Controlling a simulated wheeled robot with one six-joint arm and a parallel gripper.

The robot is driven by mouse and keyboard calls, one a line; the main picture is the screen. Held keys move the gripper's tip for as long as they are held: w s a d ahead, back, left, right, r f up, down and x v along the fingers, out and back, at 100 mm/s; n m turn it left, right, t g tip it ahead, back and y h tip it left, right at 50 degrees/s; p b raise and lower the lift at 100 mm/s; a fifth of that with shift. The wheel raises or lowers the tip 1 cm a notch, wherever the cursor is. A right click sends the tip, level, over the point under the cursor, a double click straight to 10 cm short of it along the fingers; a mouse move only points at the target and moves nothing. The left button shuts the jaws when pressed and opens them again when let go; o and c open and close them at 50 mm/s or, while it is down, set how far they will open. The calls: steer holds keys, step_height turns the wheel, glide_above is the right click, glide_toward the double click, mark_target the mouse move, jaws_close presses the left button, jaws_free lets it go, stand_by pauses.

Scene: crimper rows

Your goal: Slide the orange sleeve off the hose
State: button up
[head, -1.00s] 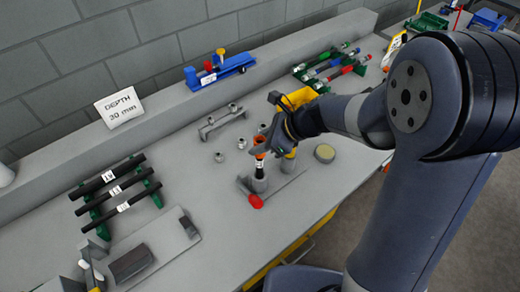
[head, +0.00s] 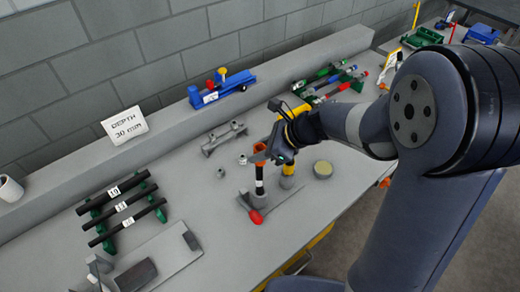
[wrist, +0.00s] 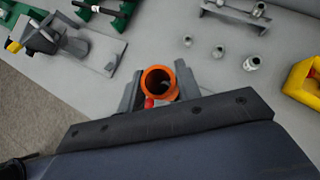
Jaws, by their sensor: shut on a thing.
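The orange sleeve (head: 259,148) is at the top of an upright black hose (head: 260,172). The hose has a white label and its foot stands in a grey clamp (head: 257,201) with a red-ended handle (head: 256,217). My gripper (wrist: 160,85) is shut on the sleeve, one finger on each side. In the wrist view I look down into the sleeve's open, round mouth (wrist: 158,70). Its inside is dark, so I cannot tell how far the hose reaches into it. My gripper hides part of the sleeve in the head view.
A yellow upright piece (head: 288,165) stands close to the right of the hose. Small metal fittings (head: 242,159) stand to the left. A rack of black hoses (head: 121,209) is at the left.

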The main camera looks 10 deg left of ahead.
steer(key=shift+r+p, duration=0.85)
steer(key=shift+r, duration=0.95)
